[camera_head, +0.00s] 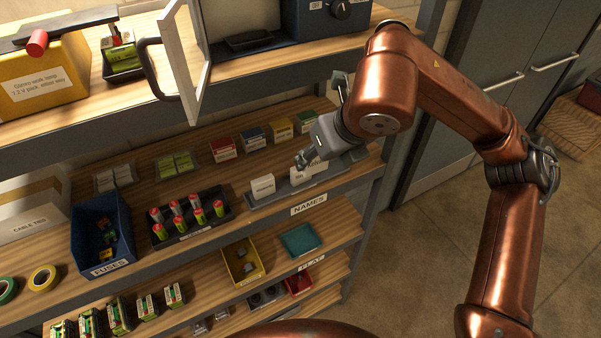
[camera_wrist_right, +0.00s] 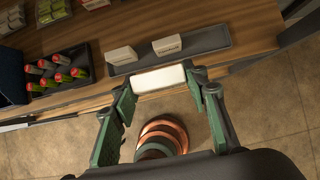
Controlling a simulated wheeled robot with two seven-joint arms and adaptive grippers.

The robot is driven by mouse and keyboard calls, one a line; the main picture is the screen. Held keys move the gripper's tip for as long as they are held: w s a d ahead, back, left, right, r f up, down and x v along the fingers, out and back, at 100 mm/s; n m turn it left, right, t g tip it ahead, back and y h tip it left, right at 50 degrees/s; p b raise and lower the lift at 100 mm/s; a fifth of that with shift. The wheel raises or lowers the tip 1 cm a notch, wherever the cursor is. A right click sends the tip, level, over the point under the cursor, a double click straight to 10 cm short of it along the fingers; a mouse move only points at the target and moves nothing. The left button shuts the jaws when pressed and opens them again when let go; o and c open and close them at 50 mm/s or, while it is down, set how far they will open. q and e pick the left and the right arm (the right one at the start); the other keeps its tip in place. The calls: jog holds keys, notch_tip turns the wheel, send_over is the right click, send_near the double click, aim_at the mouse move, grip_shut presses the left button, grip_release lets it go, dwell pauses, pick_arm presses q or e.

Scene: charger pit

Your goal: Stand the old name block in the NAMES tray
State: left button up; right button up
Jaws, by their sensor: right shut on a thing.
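The NAMES tray (camera_head: 354,156) is a long dark tray on the middle shelf, with a NAMES label on the shelf edge below it. A pale name block (camera_head: 263,186) stands at its left end. In the right wrist view the tray (camera_wrist_right: 208,38) holds two pale blocks, a left one (camera_wrist_right: 122,56) and a lettered one (camera_wrist_right: 167,45). My right gripper (camera_head: 309,158) is over the tray. In the wrist view it is shut on a white block (camera_wrist_right: 158,79), held crosswise between the green fingers and apart from the tray blocks. In the head view the held block partly overlaps the others. My left gripper is not in view.
A battery tray (camera_head: 188,232) and a blue FUSES bin (camera_head: 102,235) stand left of the tray. Small coloured boxes (camera_head: 253,139) line the shelf behind. The upper shelf and an open white door (camera_head: 188,65) overhang. The tray's right end is clear.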

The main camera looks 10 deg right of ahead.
jog(key=w+d+f+p, duration=0.1)
jog(key=w+d+f, duration=0.1)
jog(key=w+f, duration=0.1)
jog(key=w+d+f+p, duration=0.2)
jog(key=w+f, duration=0.1)
jog(key=w, duration=0.1)
jog(key=w+d+f+p, duration=0.1)
jog(key=w+d+f, duration=0.1)
jog(key=w, duration=0.2)
jog(key=shift+d+f, duration=0.1)
jog(key=shift+f, duration=0.3)
jog(key=shift+w+d+f+p, duration=0.3)
jog(key=shift+w+f+p, duration=0.1)
jog(key=shift+w+f, duration=0.25)
notch_tip(320, 180, down, 3)
jog(key=shift+f+p, duration=0.1)
jog(key=shift+p, duration=0.3)
jog(key=shift+f, duration=0.1)
